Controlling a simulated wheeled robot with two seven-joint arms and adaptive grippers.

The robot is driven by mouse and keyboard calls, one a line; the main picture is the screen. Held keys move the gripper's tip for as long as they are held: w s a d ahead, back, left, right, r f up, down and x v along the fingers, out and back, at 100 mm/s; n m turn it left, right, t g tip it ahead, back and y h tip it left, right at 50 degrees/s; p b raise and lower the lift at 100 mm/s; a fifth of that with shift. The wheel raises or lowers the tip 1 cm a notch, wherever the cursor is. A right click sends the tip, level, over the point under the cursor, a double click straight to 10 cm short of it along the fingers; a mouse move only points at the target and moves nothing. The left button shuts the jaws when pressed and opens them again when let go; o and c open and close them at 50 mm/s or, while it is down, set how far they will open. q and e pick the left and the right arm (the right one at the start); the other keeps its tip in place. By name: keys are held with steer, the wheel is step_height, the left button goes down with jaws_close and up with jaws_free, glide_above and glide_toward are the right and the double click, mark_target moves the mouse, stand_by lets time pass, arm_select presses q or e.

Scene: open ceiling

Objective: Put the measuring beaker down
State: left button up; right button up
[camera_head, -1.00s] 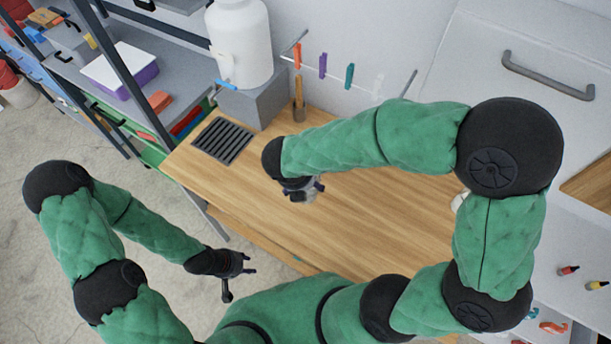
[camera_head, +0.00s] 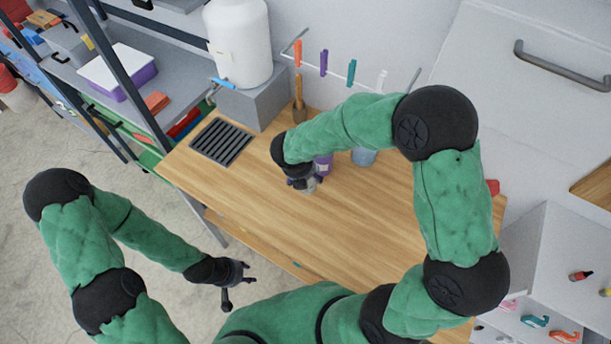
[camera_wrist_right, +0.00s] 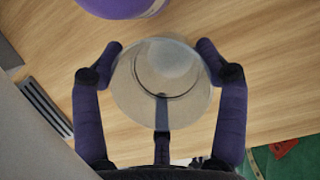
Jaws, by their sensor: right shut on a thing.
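My right gripper (camera_head: 305,182) is over the wooden worktop, left of its middle. In the right wrist view, its purple-padded fingers (camera_wrist_right: 162,62) close around the measuring beaker (camera_wrist_right: 135,95), a clear greyish round vessel seen from above. In the head view the beaker is mostly hidden by my gripper and arm. Whether its base touches the worktop (camera_head: 350,225) I cannot tell. My left gripper (camera_head: 238,284) is empty, its fingers apart, beyond the worktop's front edge over the floor.
A purple container (camera_head: 323,166) stands close to the beaker, and a bluish vessel (camera_head: 363,156) is farther right, partly behind my arm. A dark grate (camera_head: 222,142) lies at the worktop's left. A white tank (camera_head: 238,42) stands on a grey block behind. The worktop's front middle is clear.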

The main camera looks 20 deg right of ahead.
steer(key=shift+f, duration=0.1)
steer(key=shift+f, duration=0.1)
steer(key=o, duration=1)
steer(key=shift+o, duration=0.2)
steer(key=p+v, duration=0.3)
steer(key=v, duration=0.9)
steer(key=shift+s, duration=0.1)
